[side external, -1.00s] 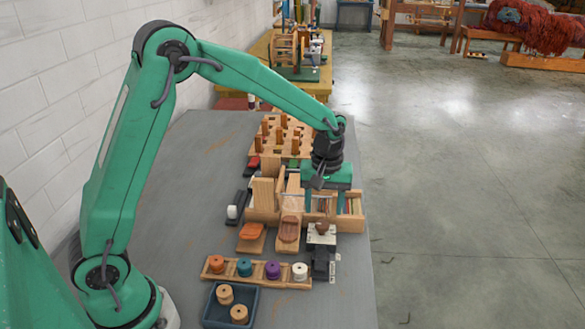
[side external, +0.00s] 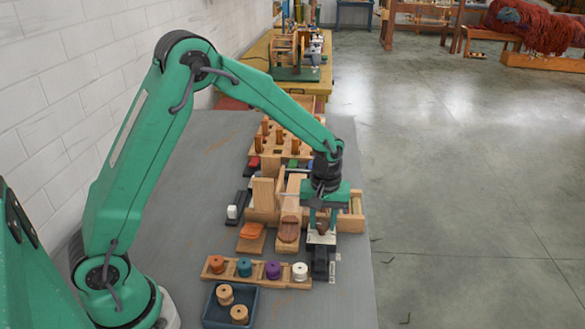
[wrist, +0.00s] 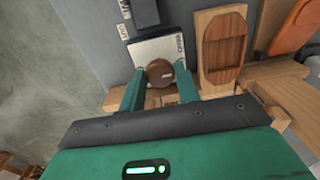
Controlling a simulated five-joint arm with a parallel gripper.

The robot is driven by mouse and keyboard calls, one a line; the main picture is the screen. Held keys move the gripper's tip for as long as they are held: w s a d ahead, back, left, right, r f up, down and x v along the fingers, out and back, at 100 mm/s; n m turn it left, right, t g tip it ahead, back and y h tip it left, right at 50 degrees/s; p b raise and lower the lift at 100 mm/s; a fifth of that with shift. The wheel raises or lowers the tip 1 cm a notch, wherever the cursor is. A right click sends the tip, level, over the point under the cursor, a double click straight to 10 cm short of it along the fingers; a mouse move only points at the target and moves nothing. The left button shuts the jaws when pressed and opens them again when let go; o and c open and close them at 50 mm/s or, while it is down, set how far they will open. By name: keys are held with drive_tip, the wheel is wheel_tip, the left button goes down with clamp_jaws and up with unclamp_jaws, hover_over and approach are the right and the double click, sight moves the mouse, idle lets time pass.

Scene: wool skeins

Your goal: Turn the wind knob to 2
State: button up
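The wind knob (wrist: 160,72) is a round brown knob on a white plate (wrist: 150,50) with small lettering at its right edge. The knob also shows in the side external view (side external: 323,229), at the near end of the wooden fixtures. My gripper (wrist: 159,77) is open, with one green finger to the left and one to the right of the knob. The fingers are very close to its sides; I cannot tell whether they touch. In the side external view my gripper (side external: 321,221) points down over the plate. The knob's setting and the number marks are not readable.
A wooden block with a reddish-brown pad (wrist: 224,45) stands close right of the plate in the wrist view. A spool rack (side external: 257,277) and a blue tray (side external: 218,315) lie nearer the camera. The grey table (side external: 185,215) is clear at left.

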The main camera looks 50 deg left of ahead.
drive_tip(key=shift+c, duration=0.5)
drive_tip(key=shift+m, duration=0.4)
drive_tip(key=m, duration=1.1)
drive_tip(key=o, duration=1)
drive_tip(key=shift+c, duration=0.2)
